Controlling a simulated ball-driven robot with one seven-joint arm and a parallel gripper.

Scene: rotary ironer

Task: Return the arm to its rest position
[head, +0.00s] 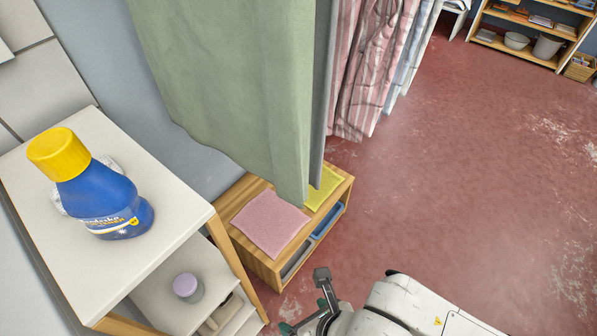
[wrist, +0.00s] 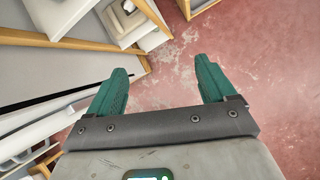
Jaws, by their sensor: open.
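My gripper shows in the wrist view (wrist: 162,82) with its two green fingers spread wide apart and nothing between them. Beyond the fingers is the red floor. In the head view my arm is low at the bottom edge, beside the white shelf unit.
A white shelf unit (head: 150,262) with a blue bottle (head: 103,200) stands at left. A wooden bench (head: 252,255) bears pink (head: 268,222) and yellow (head: 324,188) cloths below a green hanging cloth (head: 235,80). The red floor (head: 460,170) at right is clear.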

